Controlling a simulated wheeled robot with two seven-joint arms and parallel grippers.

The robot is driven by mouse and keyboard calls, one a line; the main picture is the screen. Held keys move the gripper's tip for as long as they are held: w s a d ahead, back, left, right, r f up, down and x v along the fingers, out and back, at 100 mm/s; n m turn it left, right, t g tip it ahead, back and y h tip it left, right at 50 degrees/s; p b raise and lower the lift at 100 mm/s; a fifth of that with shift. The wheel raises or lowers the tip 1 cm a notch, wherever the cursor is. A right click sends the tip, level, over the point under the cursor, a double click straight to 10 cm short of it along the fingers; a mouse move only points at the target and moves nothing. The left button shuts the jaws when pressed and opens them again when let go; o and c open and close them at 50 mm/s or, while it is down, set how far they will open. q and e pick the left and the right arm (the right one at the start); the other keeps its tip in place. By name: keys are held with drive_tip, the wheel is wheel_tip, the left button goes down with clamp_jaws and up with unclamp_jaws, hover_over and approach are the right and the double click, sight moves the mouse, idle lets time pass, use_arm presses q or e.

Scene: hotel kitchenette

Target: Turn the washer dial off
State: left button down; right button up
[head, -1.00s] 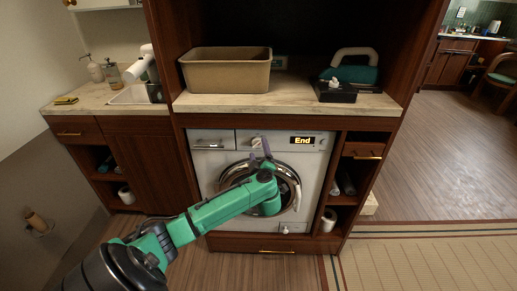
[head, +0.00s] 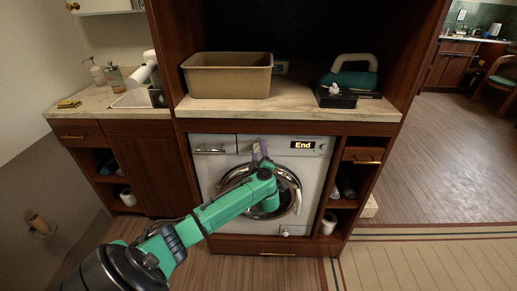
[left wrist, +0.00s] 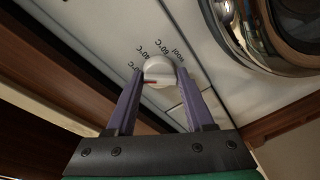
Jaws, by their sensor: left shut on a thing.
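The white washer (head: 213,165) is built into the wooden cabinet, with its round door below the control panel. Its display (head: 302,145) reads "End". The round white dial (left wrist: 158,69) shows in the left wrist view, with temperature labels around it and a red mark on its face near the lower left. My left gripper (head: 260,148) is at the panel, its purple fingers shut on the dial, one on each side. In the left wrist view, the fingertips (left wrist: 158,74) touch or nearly touch its sides. In the head view the gripper mostly hides the dial. My right gripper is not in view.
The counter (head: 290,112) above the washer holds a tan bin (head: 228,76) and a teal iron-like object (head: 350,80) by a black box. Open shelves flank the washer. A sink (head: 132,99) is at the left. The floor at the right is clear.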

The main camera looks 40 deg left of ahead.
use_arm(q)
drive_tip(key=n+p, duration=0.1)
drive_tip(key=p, duration=0.2)
drive_tip(key=r+n+p, duration=0.1)
drive_tip(key=p, duration=0.2)
drive_tip(key=shift+d+g+p, duration=0.1)
drive_tip(key=shift+g+p, duration=0.2)
drive_tip(key=shift+p, duration=0.1)
drive_tip(key=shift+f+n+h+p, duration=0.3)
drive_tip(key=shift+n+h+p, duration=0.15)
drive_tip(key=shift+n, duration=0.45)
drive_tip(key=shift+n+h+p, duration=0.35)
drive_tip(key=shift+n+p, duration=0.75)
drive_tip(key=shift+n, duration=1)
drive_tip(key=shift+c, duration=1.6)
unclamp_jaws()
drive_tip(key=shift+s, duration=0.1)
